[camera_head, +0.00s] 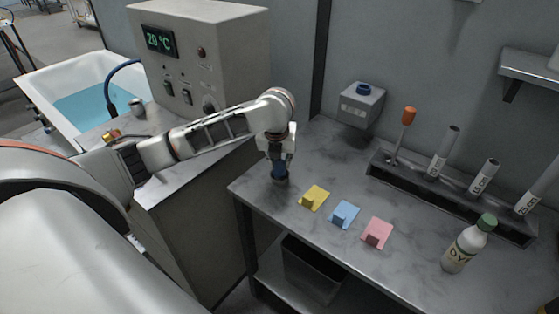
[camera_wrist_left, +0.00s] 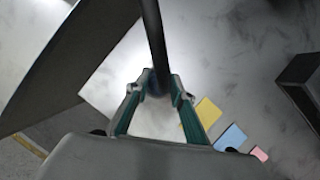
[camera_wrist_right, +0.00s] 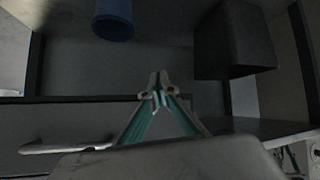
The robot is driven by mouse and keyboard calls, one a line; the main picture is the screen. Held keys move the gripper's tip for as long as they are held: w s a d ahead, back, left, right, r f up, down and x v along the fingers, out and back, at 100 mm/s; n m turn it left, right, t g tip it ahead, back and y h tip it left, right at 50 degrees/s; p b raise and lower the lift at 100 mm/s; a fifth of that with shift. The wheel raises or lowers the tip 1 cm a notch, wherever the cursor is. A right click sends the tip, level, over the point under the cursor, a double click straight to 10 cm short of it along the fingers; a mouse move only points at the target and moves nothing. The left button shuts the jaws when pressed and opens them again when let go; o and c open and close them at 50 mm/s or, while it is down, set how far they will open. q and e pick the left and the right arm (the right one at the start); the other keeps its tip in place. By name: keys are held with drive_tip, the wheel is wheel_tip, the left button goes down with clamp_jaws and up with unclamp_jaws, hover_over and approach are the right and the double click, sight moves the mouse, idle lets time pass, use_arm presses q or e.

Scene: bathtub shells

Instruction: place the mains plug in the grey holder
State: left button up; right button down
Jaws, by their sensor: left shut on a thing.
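In the left wrist view, the plug (camera_wrist_left: 157,83) sits between the fingertips (camera_wrist_left: 160,92), with a thick black cable running up out of view. The plug is low over the tabletop; whether it touches is unclear. The grey holder (camera_head: 360,108) is a box at the wall with a label and a blue round top, to the right of and behind the gripper. My right gripper (camera_wrist_right: 159,82) shows only in its wrist view, fingertips together and empty.
Yellow (camera_head: 313,197), blue (camera_head: 344,214) and pink (camera_head: 377,233) pads lie right of the plug. A dark rack (camera_head: 450,200) holds labelled tubes and an orange-handled tool. A dye bottle (camera_head: 469,244) stands at right. A black bin (camera_head: 310,268) is below. The tabletop before the holder is clear.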

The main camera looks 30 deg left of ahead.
use_arm(q)
drive_tip(key=o, duration=1.1)
drive_tip(key=shift+f, duration=0.1)
drive_tip(key=shift+o, duration=0.2)
drive_tip(key=shift+r, duration=0.4)
drive_tip(key=v, duration=1.1)
drive_tip(key=shift+s+r, duration=0.2)
drive_tip(key=shift+d, duration=0.1)
